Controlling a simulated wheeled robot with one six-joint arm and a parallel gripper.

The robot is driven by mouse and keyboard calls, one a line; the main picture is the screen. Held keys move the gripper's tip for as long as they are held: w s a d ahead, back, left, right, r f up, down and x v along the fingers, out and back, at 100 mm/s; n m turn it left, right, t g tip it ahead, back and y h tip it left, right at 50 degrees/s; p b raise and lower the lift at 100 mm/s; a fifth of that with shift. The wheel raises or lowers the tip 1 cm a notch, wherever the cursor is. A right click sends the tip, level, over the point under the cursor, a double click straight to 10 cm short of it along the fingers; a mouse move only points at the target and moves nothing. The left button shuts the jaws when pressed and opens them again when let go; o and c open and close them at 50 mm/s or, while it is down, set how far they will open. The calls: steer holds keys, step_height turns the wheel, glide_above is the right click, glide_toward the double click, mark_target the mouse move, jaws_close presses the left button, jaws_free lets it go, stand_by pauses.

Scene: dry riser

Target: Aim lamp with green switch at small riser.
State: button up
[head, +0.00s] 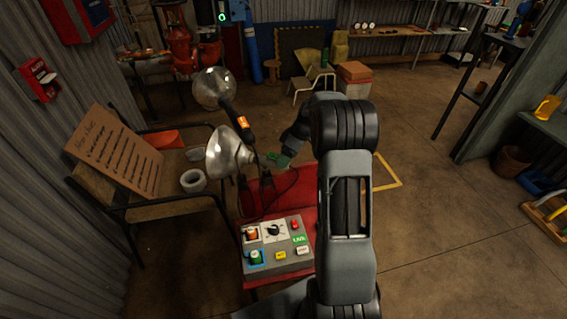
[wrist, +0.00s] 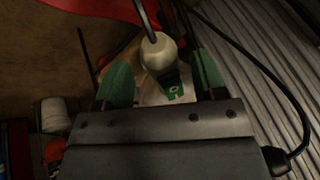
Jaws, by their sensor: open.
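The lamp with the green switch has a silver bowl (head: 226,152) in the head view, above the left of the red table. In the wrist view its pale rounded neck (wrist: 158,54) and green switch (wrist: 174,89) lie between my green finger pads. My gripper (wrist: 162,78) is open around them; I cannot tell whether either pad touches. In the head view my gripper (head: 279,158) is just right of that bowl. Red riser pipework (head: 184,48) stands at the back left; I cannot tell which part is the small riser.
A second lamp (head: 214,88) with an orange switch (head: 243,122) stands just behind. A control box (head: 277,248) sits on the red table (head: 306,205). Black cable runs near my gripper.

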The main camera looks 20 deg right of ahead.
steer(key=shift+x, duration=0.95)
jaws_close()
